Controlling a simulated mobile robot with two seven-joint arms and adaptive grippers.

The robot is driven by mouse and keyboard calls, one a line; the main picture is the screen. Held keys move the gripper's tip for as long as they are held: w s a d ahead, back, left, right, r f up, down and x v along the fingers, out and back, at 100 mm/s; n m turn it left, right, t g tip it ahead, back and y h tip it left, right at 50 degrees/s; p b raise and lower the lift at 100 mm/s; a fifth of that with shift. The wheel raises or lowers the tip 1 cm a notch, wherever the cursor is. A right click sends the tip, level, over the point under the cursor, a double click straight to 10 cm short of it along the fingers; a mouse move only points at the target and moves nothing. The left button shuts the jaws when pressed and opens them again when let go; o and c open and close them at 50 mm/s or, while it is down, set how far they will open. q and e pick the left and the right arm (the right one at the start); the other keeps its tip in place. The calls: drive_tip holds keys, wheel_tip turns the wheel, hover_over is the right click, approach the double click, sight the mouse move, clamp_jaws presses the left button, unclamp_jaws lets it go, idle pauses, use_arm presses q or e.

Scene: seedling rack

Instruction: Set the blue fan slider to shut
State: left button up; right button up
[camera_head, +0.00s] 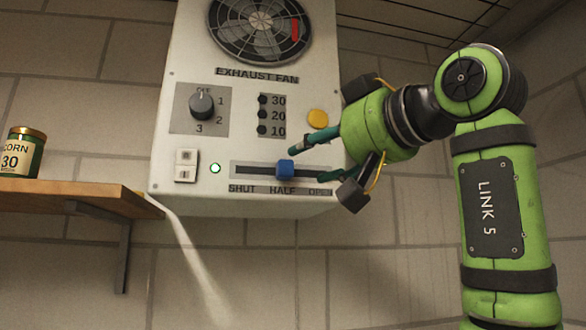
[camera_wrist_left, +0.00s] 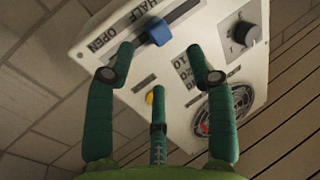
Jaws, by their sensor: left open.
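The blue fan slider (camera_head: 284,169) sits in a dark horizontal slot at the bottom of the white exhaust fan panel (camera_head: 240,112), above the HALF label. SHUT is printed at the slot's left end and OPEN at its right end. My left gripper (camera_head: 306,163) is open just right of the slider, with one green finger above the slot and one near its right end. No contact is visible. My right gripper is not in view.
The panel also carries a rotary knob (camera_head: 201,104), a yellow button (camera_head: 318,118), a white rocker switch (camera_head: 186,166) and a lit green lamp (camera_head: 215,168). A wooden shelf (camera_head: 70,198) with a CORN jar (camera_head: 22,152) is at the left.

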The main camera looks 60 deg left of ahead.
sight(290, 164)
use_arm(q)
drive_tip(key=a, duration=0.2)
drive_tip(key=a+p, duration=0.1)
drive_tip(key=a, duration=0.4)
drive_tip(key=shift+s+a+p, duration=0.15)
drive_tip(key=shift+s+p, duration=0.15)
drive_tip(key=shift+s, duration=0.05)
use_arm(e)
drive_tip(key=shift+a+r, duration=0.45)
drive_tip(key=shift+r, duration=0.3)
use_arm(q)
drive_tip(key=shift+c, duration=0.4)
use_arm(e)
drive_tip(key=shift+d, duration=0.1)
use_arm(q)
drive_tip(key=shift+r, duration=0.1)
clamp_jaws()
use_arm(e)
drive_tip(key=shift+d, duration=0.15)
